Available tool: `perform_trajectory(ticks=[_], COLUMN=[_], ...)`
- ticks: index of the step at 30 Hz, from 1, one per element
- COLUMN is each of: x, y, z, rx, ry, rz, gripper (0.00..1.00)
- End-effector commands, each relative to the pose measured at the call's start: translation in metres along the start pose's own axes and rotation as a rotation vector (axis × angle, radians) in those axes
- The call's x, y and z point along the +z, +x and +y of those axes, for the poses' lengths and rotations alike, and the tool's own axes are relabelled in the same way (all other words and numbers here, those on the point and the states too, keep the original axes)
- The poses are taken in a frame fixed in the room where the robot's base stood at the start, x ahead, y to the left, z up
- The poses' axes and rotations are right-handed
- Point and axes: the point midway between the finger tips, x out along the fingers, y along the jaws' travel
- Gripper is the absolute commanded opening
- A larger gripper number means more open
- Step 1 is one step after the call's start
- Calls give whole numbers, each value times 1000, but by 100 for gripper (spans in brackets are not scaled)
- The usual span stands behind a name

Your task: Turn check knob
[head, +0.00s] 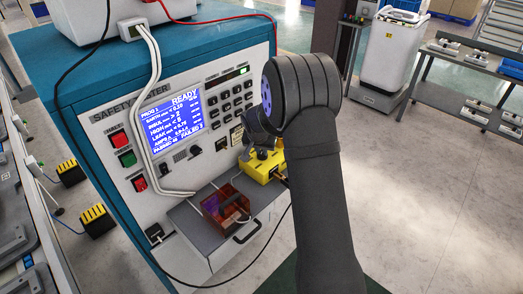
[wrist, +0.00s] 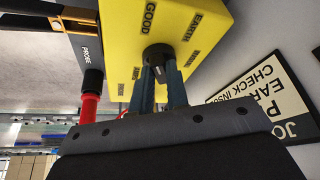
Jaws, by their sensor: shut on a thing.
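The check knob (wrist: 154,52) is a small black round knob on a yellow box (wrist: 195,35) in the wrist view. The box face carries printed words, among them GOOD and EARTH. The two fingers of my gripper (wrist: 160,72) close on the knob from both sides, and they cover part of it. In the head view the yellow box (head: 256,169) sits at the right end of the tester's front shelf. My arm and wrist hang over it there, and the knob cannot be made out clearly.
The safety tester (head: 215,70) has a lit blue screen (head: 174,123) reading READY. A transparent reddish box (head: 222,206) stands on the shelf left of the yellow box. In the wrist view a red probe (wrist: 90,107) is beside the gripper and a sign (wrist: 265,98) is at right.

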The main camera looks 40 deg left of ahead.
Motion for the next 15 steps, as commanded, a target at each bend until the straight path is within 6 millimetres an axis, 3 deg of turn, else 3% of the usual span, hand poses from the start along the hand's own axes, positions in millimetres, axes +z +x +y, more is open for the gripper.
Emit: perform_trajectory(ticks=[8, 15], x=[0, 0], y=[0, 0], z=[-1, -3], rx=[18, 75], ry=[43, 181], rz=[0, 0], gripper=[0, 0])
